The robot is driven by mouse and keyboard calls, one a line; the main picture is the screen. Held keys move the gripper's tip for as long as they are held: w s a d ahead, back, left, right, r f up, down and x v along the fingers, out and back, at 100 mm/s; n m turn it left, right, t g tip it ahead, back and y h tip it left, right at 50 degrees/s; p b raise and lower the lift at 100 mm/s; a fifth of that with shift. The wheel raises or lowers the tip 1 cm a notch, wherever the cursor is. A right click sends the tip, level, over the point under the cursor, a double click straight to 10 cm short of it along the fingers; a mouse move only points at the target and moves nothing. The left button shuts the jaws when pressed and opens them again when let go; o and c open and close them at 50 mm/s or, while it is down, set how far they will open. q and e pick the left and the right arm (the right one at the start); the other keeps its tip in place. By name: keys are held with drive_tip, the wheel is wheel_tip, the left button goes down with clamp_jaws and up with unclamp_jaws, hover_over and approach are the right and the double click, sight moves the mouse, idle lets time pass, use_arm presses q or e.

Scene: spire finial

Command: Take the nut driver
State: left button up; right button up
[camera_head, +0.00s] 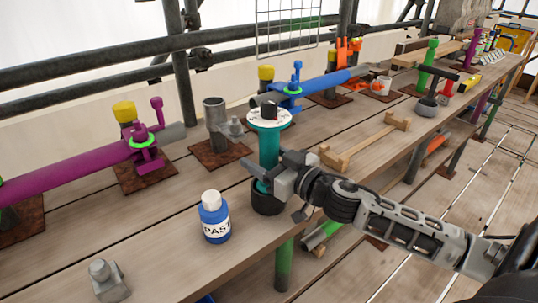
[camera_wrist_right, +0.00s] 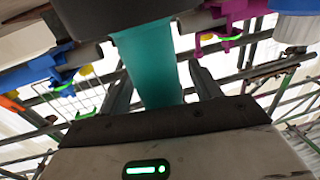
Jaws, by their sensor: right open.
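The nut driver appears to be the teal upright tool (camera_head: 267,147) with a white marked disc on top, its foot in a black round cup (camera_head: 266,204) on the planks. My right gripper (camera_head: 268,181) is at its lower shaft, reaching in from the right. In the right wrist view the teal shaft (camera_wrist_right: 148,65) stands between the two spread fingers (camera_wrist_right: 160,88), with a visible gap on the right side. The gripper is open, and contact with the shaft cannot be told. My left gripper is not in view.
A blue paste bottle (camera_head: 214,218) stands close at the left front, and a grey bolt-like piece (camera_head: 108,280) lies nearer. A grey upright post (camera_head: 215,125) on a rusty plate is behind. A wooden cradle (camera_head: 365,143) lies to the right. Purple (camera_head: 80,177) and blue tubes (camera_head: 318,86) line the back.

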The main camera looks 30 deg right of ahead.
drive_tip(key=shift+w, duration=0.25)
drive_tip(key=shift+c, duration=0.3)
